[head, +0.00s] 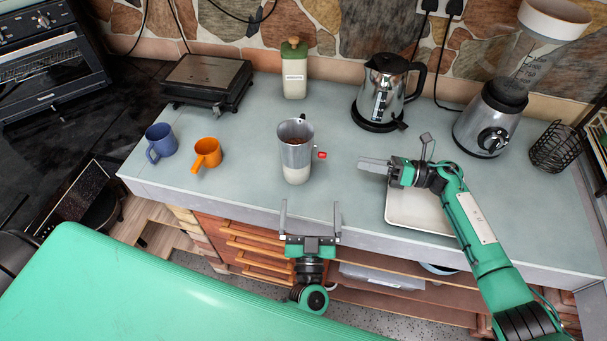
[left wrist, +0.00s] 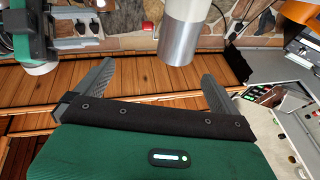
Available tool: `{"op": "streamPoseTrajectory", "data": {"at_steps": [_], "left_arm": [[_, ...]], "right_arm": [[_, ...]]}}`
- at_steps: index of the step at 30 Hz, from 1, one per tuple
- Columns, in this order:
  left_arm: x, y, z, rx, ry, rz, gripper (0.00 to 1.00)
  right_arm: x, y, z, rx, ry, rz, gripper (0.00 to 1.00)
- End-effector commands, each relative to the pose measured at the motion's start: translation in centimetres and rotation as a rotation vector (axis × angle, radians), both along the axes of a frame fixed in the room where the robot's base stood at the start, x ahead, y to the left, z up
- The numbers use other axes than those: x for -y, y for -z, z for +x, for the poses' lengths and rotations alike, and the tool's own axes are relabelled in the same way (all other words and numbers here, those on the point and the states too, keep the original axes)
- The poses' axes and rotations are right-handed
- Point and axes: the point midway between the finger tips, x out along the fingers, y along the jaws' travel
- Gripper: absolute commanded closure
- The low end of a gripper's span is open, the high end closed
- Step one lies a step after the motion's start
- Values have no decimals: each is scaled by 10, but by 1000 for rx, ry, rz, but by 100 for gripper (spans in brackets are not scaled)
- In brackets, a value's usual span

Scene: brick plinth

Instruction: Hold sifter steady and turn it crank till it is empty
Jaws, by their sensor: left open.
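The sifter (head: 296,155) stands upright on the grey counter, with a metallic upper part, a pale lower part and a red crank knob (head: 322,155) on its right side. Dark brown contents show in its open top. My left gripper (head: 311,205) is open and empty in front of the counter edge, below the sifter in the head view. In the left wrist view the sifter (left wrist: 180,40) appears upside down, beyond and between the spread fingers (left wrist: 155,75). My right gripper (head: 364,163) is over the counter to the right of the crank, apart from it; its finger gap is unclear.
A blue mug (head: 161,142) and an orange mug (head: 208,154) stand left. A green-lidded jar (head: 294,70), kettle (head: 383,90) and blender (head: 490,118) stand behind and right. A pale tray (head: 410,213) lies beneath my right arm. The counter around the sifter is clear.

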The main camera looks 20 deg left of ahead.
Motion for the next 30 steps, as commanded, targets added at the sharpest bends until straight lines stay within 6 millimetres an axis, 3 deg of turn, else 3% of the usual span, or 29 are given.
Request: {"op": "streamPoseTrajectory", "data": {"at_steps": [4, 12, 23, 30], "left_arm": [[-17, -33, 15, -43, -102, -64, 0], [-30, -70, 32, -187, -176, -153, 0], [-32, -83, 42, -275, -168, -184, 0], [-49, -83, 75, -274, -169, -180, 0]], "right_arm": [[0, 0, 0, 0, 0, 0, 64], [0, 0, 0, 0, 0, 0, 64], [0, 0, 0, 0, 0, 0, 64], [0, 0, 0, 0, 0, 0, 64]]}}
